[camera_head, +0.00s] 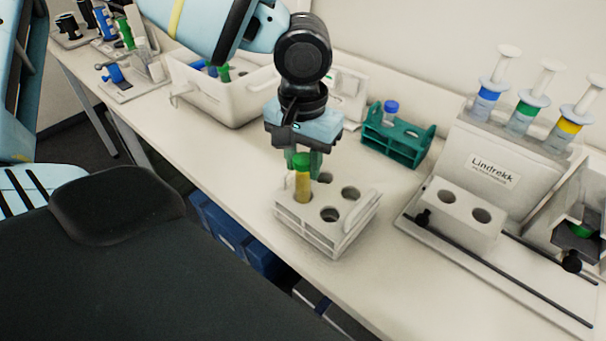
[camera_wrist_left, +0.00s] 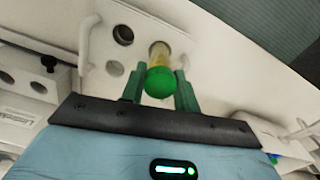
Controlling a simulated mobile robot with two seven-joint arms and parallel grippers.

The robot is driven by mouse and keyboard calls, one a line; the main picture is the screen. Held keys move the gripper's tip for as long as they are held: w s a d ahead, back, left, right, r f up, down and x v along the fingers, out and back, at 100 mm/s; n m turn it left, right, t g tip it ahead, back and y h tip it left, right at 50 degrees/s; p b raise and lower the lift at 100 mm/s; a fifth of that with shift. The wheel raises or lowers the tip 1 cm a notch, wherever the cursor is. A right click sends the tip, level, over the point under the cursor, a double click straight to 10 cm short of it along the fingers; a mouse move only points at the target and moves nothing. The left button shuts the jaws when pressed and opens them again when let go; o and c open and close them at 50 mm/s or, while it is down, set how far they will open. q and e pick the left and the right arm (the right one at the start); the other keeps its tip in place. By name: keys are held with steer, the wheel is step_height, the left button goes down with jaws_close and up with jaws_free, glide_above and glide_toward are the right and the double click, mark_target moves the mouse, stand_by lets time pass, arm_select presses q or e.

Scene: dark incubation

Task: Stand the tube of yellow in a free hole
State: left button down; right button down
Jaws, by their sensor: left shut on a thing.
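The tube of yellow (camera_head: 302,187), with a green cap, is upright at the left hole of the white rack (camera_head: 347,238). Its lower end meets the hole; how deep it sits I cannot tell. My left gripper (camera_head: 304,164) is above the rack, its green fingers shut on the tube near the cap. In the left wrist view the green cap of the tube (camera_wrist_left: 159,83) shows between the fingertips of my left gripper (camera_wrist_left: 158,88). Other holes in the rack, such as the front one (camera_head: 330,214), look empty. My right gripper is not in view.
A green rack (camera_head: 398,148) with a blue-capped tube stands behind. A white bin (camera_head: 222,103) is at the back left. A syringe stand labelled Lindrekk (camera_head: 490,170) and a two-hole block (camera_head: 462,217) are at the right. Bench in front of the rack is clear.

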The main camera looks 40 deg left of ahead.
mark_target(303, 177)
arm_select(q)
steer(key=shift+f, duration=1.85)
steer(key=shift+f, duration=0.1)
steer(key=shift+f, duration=0.1)
steer(key=c, duration=1.3)
jaws_free()
step_height(303, 177, up, 12)
steer(key=shift+r, duration=0.25)
